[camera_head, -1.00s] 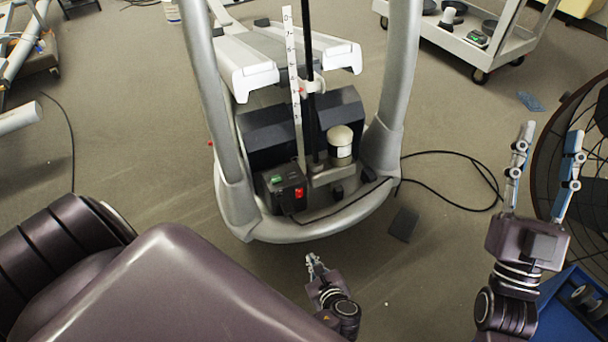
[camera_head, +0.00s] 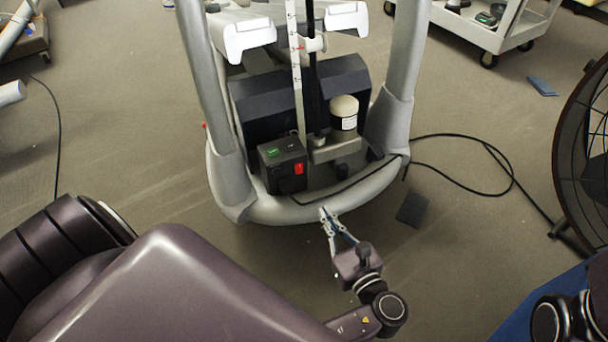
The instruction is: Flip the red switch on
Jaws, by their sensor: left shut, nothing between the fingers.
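A green mark shows on the box's top. My left gripper (camera_head: 324,212) is shut and empty. Its tips are just below and to the right of the switch in the picture, at the front rim of the machine's base (camera_head: 281,212). They look apart from the switch. Whether they touch the rim I cannot tell. My right gripper is out of view; only part of that arm shows at the bottom right.
A black cable (camera_head: 345,189) runs from the box over the base and loops on the floor at the right. A dark flat piece (camera_head: 412,208) lies on the floor there. A large black fan (camera_head: 590,165) stands at the right edge.

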